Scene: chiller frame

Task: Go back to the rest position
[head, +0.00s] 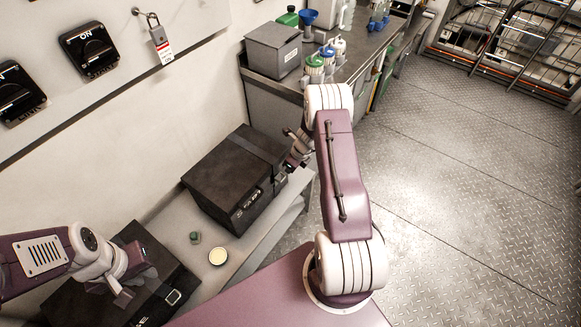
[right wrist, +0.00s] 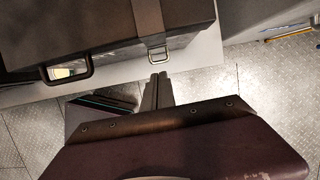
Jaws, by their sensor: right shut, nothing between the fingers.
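My right arm reaches out over the bench, and its gripper (head: 283,173) is beside the front of a black case (head: 222,178). In the right wrist view the right gripper (right wrist: 158,80) has its fingers together with nothing between them, just below and apart from the metal latch on the case (right wrist: 105,28). My left gripper (head: 133,291) is over a second black case (head: 68,303) at the lower left. Its fingertips are hard to make out there, and I cannot tell whether it touches that case.
A grey bench (head: 183,216) carries both cases, a small green cap (head: 195,238) and a round cream-topped container (head: 218,256). Behind stands a counter with a grey box (head: 273,50) and several bottles. Switches and a padlock (head: 159,40) are on the wall. The metal floor (head: 460,190) at right is clear.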

